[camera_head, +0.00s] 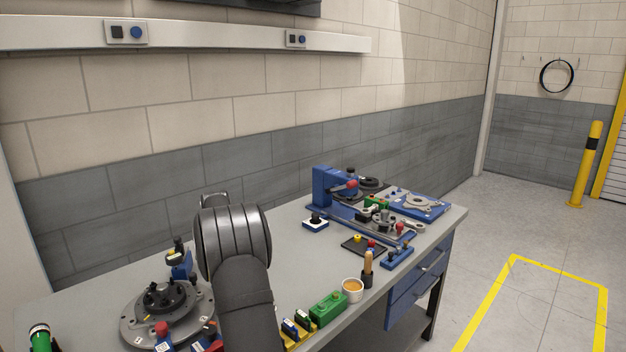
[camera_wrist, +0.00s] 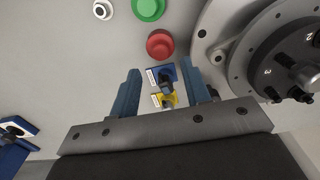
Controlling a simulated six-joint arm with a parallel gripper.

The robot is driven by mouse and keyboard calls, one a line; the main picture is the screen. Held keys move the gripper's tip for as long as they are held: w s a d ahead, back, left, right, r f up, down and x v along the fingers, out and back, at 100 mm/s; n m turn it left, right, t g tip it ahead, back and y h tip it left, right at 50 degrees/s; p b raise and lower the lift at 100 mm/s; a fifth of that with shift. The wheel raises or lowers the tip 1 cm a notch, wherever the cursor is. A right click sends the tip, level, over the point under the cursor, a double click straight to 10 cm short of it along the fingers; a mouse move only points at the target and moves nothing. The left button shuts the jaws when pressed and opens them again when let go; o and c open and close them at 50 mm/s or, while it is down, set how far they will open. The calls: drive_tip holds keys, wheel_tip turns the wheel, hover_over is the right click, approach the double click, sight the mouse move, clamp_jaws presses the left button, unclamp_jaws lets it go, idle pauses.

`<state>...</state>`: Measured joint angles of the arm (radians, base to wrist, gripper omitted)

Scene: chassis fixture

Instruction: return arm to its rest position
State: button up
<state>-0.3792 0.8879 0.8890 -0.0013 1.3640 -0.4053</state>
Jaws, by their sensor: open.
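My arm rises from the bottom of the head view, over the workbench (camera_head: 292,262), and its dark links hide part of the bench. My gripper (camera_wrist: 165,90) shows in the wrist view, with two blue fingers set wide apart and nothing held between them. Past the fingertips, a small blue block (camera_wrist: 160,74) and a small yellow block (camera_wrist: 160,100) with black parts lie on the grey bench surface. They appear between the fingers in the picture, apart from them. The gripper's fingers are hidden in the head view.
A round metal fixture (camera_head: 140,320) stands left of my arm; it also shows in the wrist view (camera_wrist: 240,50). A green box (camera_head: 328,308), a cup (camera_head: 352,290) and a blue fixture (camera_head: 325,186) stand to the right. A red button (camera_wrist: 160,45) lies ahead of the fingers. The wall is behind.

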wheel_tip(320, 180, up, 7)
wheel_tip(320, 180, down, 12)
drive_tip(key=shift+r, duration=0.15)
wheel_tip(320, 180, up, 4)
drive_tip(key=s+d+r, duration=0.2)
drive_tip(key=d+r, duration=0.5)
drive_tip(key=d, duration=0.5)
drive_tip(key=s+a+r, duration=0.1)
drive_tip(key=s+a, duration=0.1)
drive_tip(key=a, duration=0.6)
drive_tip(key=s+a+r, duration=0.1)
drive_tip(key=s+a, duration=0.1)
drive_tip(key=a, duration=0.7)
drive_tip(key=s+a+r, duration=0.1)
drive_tip(key=s+a, duration=0.1)
drive_tip(key=a, duration=0.7)
drive_tip(key=shift+s+r, duration=0.2)
drive_tip(key=shift+s, duration=0.15)
drive_tip(key=shift+s+a+f, duration=0.25)
drive_tip(key=shift+a+f, duration=0.1)
drive_tip(key=shift+f, duration=1.05)
